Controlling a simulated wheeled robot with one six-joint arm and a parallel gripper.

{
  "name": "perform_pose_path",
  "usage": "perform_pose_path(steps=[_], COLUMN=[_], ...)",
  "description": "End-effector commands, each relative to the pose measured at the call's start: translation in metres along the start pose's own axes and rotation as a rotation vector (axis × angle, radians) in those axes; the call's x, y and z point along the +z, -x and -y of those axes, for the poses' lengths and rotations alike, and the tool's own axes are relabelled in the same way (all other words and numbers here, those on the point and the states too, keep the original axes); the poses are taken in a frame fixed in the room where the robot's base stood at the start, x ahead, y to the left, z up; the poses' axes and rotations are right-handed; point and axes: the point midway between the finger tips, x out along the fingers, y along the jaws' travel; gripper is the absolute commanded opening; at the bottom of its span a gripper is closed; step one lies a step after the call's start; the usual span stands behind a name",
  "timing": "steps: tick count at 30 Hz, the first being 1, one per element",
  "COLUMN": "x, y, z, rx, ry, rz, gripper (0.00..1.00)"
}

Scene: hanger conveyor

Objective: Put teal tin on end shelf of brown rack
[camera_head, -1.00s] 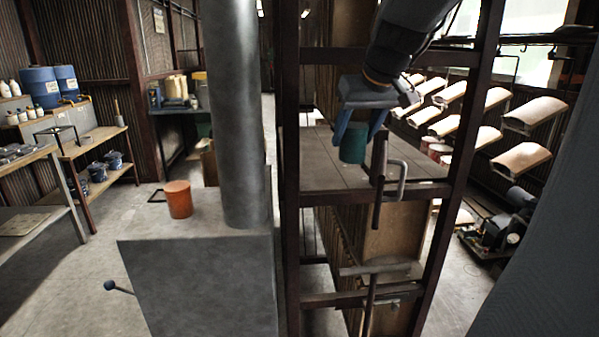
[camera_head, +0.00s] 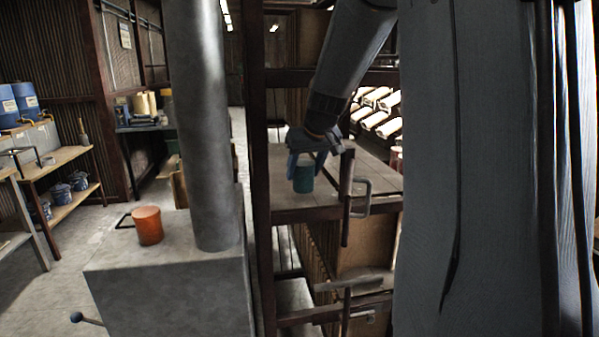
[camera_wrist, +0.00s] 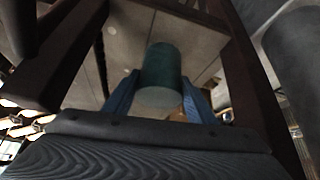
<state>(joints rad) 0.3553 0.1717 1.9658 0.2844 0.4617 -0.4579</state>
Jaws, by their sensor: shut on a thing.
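The teal tin (camera_head: 304,178) is between the fingers of my gripper (camera_head: 306,168), which is shut on it. In the wrist view the tin (camera_wrist: 161,75) is held upright between the two blue fingers of my gripper (camera_wrist: 160,95). The brown rack (camera_head: 261,130) has dark brown posts and a grey board shelf (camera_head: 310,214). In the head view the tin shows over this shelf, inside the rack's frame. I cannot tell whether its base touches the board. My arm hides the right part of the rack.
An orange tin (camera_head: 148,226) stands on the grey metal block (camera_head: 165,275), beside a thick grey pipe (camera_head: 203,120). A metal handle (camera_head: 362,195) and an upright bar stand at the shelf's front. A wooden bench (camera_head: 68,160) with blue pots is at the left.

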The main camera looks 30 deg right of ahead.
Motion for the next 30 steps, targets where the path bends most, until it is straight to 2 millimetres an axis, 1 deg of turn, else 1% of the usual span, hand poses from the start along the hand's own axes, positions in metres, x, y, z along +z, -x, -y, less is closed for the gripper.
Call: perform_pose_path(steps=[2, 6, 10, 12, 23, 24, 27, 30], x=[-0.004, -0.011, -0.014, -0.014, -0.012, -0.012, -0.012, -0.012], y=[-0.005, -0.021, -0.033, -0.036, -0.039, -0.04, -0.039, -0.039], z=[0.0, 0.0, 0.0, 0.0, 0.0, 0.0, 0.0, 0.0], rx=[0.0, -0.001, -0.001, 0.0, 0.0, 0.0, 0.0, 0.0], ry=[0.0, 0.0, -0.001, -0.001, 0.0, 0.0, 0.0, 0.0], rz=[0.0, 0.001, 0.0, -0.001, -0.001, 0.0, 0.0, 0.0], gripper=[0.2, 0.2, 0.2, 0.2, 0.2, 0.54, 0.69, 0.69])
